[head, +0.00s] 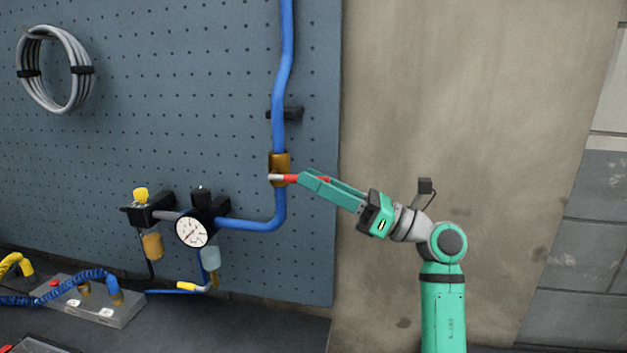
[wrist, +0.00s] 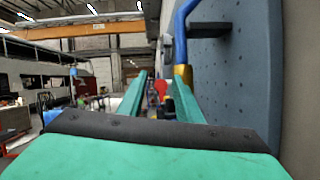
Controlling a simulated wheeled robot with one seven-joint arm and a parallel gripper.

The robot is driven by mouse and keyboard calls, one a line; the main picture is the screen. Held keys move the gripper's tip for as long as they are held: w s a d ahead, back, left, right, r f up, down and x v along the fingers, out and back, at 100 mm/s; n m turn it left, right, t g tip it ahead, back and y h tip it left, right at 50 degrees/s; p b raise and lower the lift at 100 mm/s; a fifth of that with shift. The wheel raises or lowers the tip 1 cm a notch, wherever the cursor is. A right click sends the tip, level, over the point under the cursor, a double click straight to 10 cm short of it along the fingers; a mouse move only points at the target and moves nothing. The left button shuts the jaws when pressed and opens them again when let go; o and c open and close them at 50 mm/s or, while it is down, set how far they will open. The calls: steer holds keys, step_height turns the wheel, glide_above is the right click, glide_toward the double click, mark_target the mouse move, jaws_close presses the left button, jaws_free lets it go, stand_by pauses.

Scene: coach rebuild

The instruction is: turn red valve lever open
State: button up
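The red valve lever (head: 291,179) sticks out to the right from the brass valve body (head: 280,163) on the blue pipe, roughly level in the head view. My gripper (head: 304,183) is at the lever, with its green fingers on either side of it. In the wrist view, my gripper (wrist: 157,76) shows a gap between the fingers, and the red lever end (wrist: 160,87) is seen in that gap. The brass valve (wrist: 183,74) stands just beyond the right finger. Part of the lever is hidden by the fingers, and contact cannot be told.
A blue pipe (head: 284,80) runs up the pegboard (head: 180,90), with a black bracket (head: 291,113) above the valve. A pressure gauge (head: 191,230) and regulator sit lower left. A coiled grey hose (head: 33,72) hangs upper left. The bare wall on the right is clear.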

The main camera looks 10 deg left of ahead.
steer(key=shift+a+r, duration=0.15)
steer(key=shift+a, duration=0.25)
jaws_close()
